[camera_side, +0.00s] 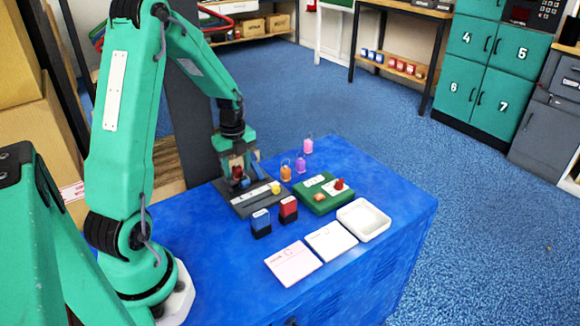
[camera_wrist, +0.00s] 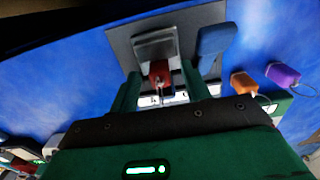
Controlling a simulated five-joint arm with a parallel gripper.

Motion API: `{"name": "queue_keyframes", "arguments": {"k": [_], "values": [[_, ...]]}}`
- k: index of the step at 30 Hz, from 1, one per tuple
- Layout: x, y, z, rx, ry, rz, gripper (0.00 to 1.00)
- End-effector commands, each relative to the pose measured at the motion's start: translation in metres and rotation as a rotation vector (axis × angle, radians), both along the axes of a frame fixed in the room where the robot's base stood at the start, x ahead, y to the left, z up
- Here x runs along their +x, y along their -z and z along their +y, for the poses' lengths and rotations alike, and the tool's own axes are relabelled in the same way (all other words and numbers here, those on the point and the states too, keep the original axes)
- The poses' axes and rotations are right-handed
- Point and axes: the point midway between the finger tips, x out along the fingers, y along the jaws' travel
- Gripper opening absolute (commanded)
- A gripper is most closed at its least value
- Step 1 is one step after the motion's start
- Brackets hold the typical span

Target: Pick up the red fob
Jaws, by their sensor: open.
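The red fob (camera_wrist: 160,72) shows in the wrist view, with a small ring at its near end, over the dark grey board (camera_wrist: 121,37). My gripper (camera_wrist: 160,88) is open, its two green fingers on either side of the fob; I cannot tell whether either touches it. In the side view, my gripper (camera_side: 238,172) is low over the grey board (camera_side: 246,208), and a bit of red shows between the fingers. The fingers partly hide the fob there.
A blue upright piece (camera_wrist: 215,42) stands right beside the fob. Orange (camera_side: 286,173), purple (camera_side: 300,164) and pink (camera_side: 308,146) fobs lie beyond the board. Blue (camera_side: 261,224) and red (camera_side: 288,210) stamps, a green block (camera_side: 315,206) and a white tray (camera_side: 377,231) are nearby.

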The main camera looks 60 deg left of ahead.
Motion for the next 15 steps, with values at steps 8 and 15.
{"name": "queue_keyframes", "arguments": {"k": [8,15], "values": [[0.0,0.0113,0.0,0.0,0.0,-0.001,0.47],[0.0,0.011,-0.0001,0.0,0.0,0.0,0.47]]}}
